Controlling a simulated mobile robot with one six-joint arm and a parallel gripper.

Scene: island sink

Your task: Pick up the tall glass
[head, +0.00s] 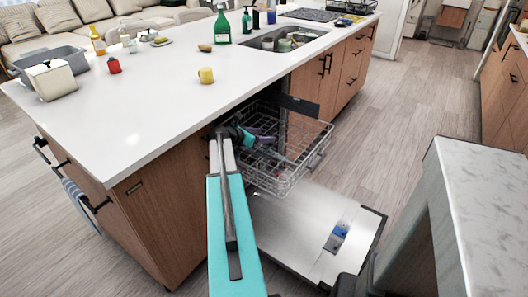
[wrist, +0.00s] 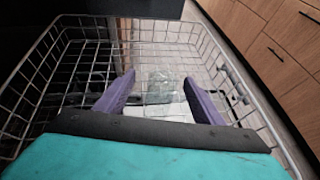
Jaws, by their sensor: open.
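A clear glass (wrist: 159,92) shows faintly in the wrist view, in the wire dishwasher rack (wrist: 262,110). It is see-through, so its outline and height are hard to make out. My gripper (wrist: 160,79) has two purple fingers spread wide, one on each side of the glass in the picture. I cannot tell how far the glass is below or between the fingertips. In the head view my gripper (head: 268,141) is over the left part of the pulled-out rack (head: 318,150), and I cannot make out the glass there.
The open dishwasher door (head: 290,225) lies below the rack. A marble-topped surface (head: 480,190) stands at the right; open floor lies beyond.

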